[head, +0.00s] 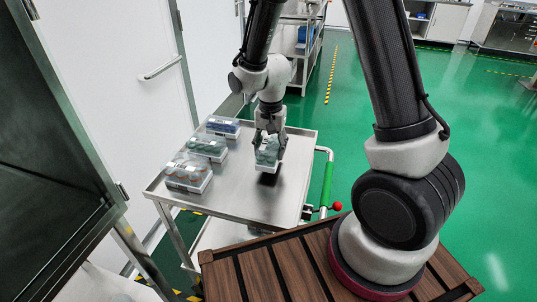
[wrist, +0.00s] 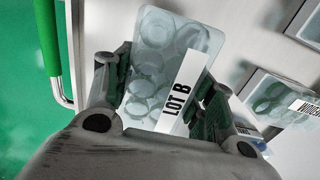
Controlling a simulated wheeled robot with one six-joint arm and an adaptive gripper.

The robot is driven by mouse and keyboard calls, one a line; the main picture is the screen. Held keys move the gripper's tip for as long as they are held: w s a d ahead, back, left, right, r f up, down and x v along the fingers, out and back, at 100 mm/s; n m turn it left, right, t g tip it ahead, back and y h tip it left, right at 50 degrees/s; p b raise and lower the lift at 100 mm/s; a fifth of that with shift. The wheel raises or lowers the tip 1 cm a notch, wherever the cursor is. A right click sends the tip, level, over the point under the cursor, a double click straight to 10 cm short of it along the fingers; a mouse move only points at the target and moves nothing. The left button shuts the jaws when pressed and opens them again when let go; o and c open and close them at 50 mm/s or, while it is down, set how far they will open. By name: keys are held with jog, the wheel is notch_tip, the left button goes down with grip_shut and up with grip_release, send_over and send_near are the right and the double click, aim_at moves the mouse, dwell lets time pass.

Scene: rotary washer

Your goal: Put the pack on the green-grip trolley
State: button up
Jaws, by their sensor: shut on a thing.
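The pack is a clear box of pale green round parts with a white "LOT B" label. My gripper (head: 268,138) is shut on the pack (head: 267,153) by its sides. In the head view the pack hangs over the right part of a steel trolley's top (head: 245,200), with a dark shadow under it, so it looks slightly above the surface. In the wrist view the pack (wrist: 170,65) sits between the fingers of my gripper (wrist: 165,95). The trolley has a green grip (head: 327,184) on its right-side handle; the grip also shows in the wrist view (wrist: 47,35).
Three other clear packs stand along the trolley's left side: orange-brown parts (head: 188,173), green parts (head: 207,147) and blue parts (head: 222,127). The front middle of the top is bare. A red knob (head: 337,206) is by the handle. A white door (head: 110,70) stands at left.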

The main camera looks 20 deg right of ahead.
aim_at(271, 142)
jog(key=shift+f, duration=1.35)
jog(key=o, duration=1.1)
jog(key=shift+f, duration=0.1)
notch_tip(271, 142, up, 12)
jog(key=shift+r, duration=0.25)
jog(key=s+d+r+n+t, duration=0.1)
jog(key=s+d+r, duration=0.3)
jog(key=r, duration=0.2)
jog(key=s+d+r+n+t, duration=0.1)
jog(key=s+d+r+n, duration=0.15)
jog(key=d+r, duration=0.2)
jog(key=s+d+r+n, duration=0.1)
jog(key=s+d+r, duration=0.1)
jog(key=s, duration=0.2)
jog(key=s+d+r+n+t, duration=0.1)
jog(key=s+d+r, duration=0.1)
jog(key=s, duration=0.3)
jog(key=s+d+r+n+t, duration=0.1)
jog(key=s+d+r, duration=0.1)
jog(key=s, duration=0.2)
jog(key=shift+s+d+r, duration=0.2)
jog(key=shift+s+r, duration=0.05)
jog(key=shift+s, duration=0.15)
